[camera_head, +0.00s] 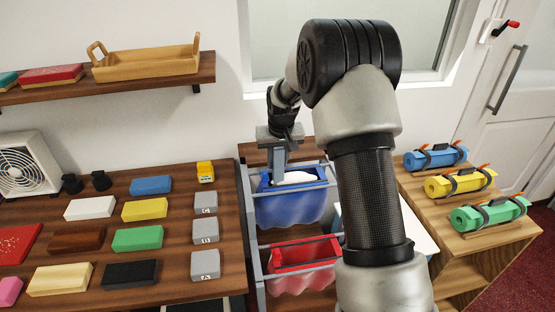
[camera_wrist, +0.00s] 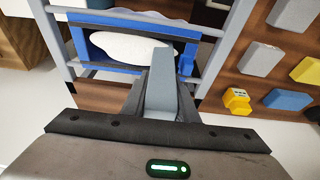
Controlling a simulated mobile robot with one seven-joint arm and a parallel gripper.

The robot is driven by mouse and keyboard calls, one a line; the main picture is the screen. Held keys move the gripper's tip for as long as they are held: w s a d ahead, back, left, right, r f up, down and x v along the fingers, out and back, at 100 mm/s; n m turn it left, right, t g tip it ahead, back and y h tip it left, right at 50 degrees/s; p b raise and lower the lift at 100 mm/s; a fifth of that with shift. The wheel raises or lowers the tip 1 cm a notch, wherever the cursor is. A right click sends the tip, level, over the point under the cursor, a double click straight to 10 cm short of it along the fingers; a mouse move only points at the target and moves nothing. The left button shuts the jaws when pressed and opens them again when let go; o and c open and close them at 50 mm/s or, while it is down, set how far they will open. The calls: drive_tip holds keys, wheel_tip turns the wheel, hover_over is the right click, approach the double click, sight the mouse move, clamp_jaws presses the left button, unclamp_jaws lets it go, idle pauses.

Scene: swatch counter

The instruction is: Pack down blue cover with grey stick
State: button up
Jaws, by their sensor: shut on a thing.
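The blue cover (camera_head: 290,207) hangs in a grey frame, with a white filling (camera_head: 294,177) showing in its open top. In the wrist view the blue rim (camera_wrist: 97,17) surrounds the white filling (camera_wrist: 120,47). My gripper (camera_head: 279,147) is above the blue cover, shut on the grey stick (camera_head: 280,165). In the wrist view my gripper (camera_wrist: 163,100) has the grey stick (camera_wrist: 162,85) between its fingers, its far end over the edge of the white filling. I cannot tell whether the stick touches the filling.
A red cover (camera_head: 300,270) hangs in front of the blue one. Coloured blocks and several grey blocks (camera_head: 205,231) lie on the left counter, near a yellow item (camera_head: 205,172). Blue, yellow and green rolls (camera_head: 490,213) lie on the right stand. A wooden tray (camera_head: 145,63) is on the shelf.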

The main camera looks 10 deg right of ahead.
drive_tip(key=shift+f, duration=0.45)
drive_tip(key=shift+r, duration=0.1)
drive_tip(key=shift+r+p, duration=3.15)
drive_tip(key=shift+r, duration=2.35)
drive_tip(key=shift+s+f, duration=0.1)
